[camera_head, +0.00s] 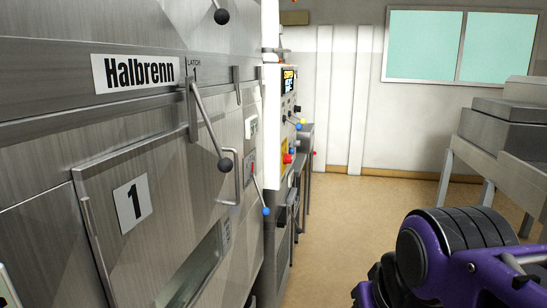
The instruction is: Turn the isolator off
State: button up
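I cannot tell for sure which part is the isolator. A red knob on a yellow plate (287,158) shows on the side of the white control cabinet (273,120), seen at a steep angle. A small grey box with a red mark (252,168) is on the steel front nearer to me. A lever with a blue ball end (265,211) hangs below that box, angled down to the right. Which settings these are in is too small to read. My purple and black arm is at the lower right, well apart from all of these; my gripper's fingers do not show.
The steel machine front (60,160) fills the left, with a black-ball latch lever (225,165) and door handles sticking out. A grey bench (500,165) with boxes stands at the right. The tan floor (350,215) between them is clear.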

aim_at(288, 158)
jog(key=i+l, duration=0.2)
jog(key=i, duration=0.3)
jog(key=i+l, duration=0.2)
jog(key=i, duration=0.35)
jog(key=j+u, duration=0.05)
